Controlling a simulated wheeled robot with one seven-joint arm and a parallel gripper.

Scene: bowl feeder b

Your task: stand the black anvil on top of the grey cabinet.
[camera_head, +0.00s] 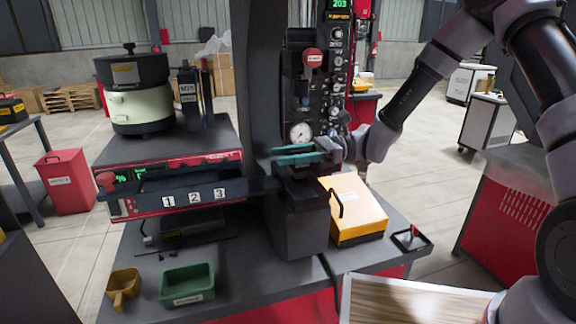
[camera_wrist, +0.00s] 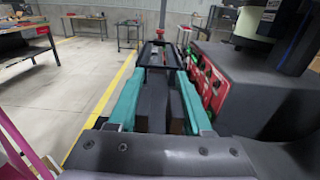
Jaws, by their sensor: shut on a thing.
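My gripper (camera_head: 298,155) has teal fingers and is shut on the black anvil, in front of the tall dark machine column. The black anvil (camera_wrist: 153,104) shows as a dark block between the fingers in the wrist view. In the head view the fingers mostly hide it, just above a dark pedestal (camera_head: 300,222); I cannot tell whether it touches that. A grey cabinet (camera_head: 214,138) with a red front stands to the left and carries the bowl feeder (camera_head: 139,108). Its front right top is bare. It also shows at the right in the wrist view (camera_wrist: 249,88).
A black tray (camera_head: 195,197) marked 1, 2, 3 sticks out before the cabinet. A yellow box (camera_head: 354,212) stands right of the pedestal. A green bin (camera_head: 187,286) and an ochre scoop (camera_head: 123,286) lie on the table at front left. A dark bottle-like unit (camera_head: 188,97) stands behind the feeder's right side.

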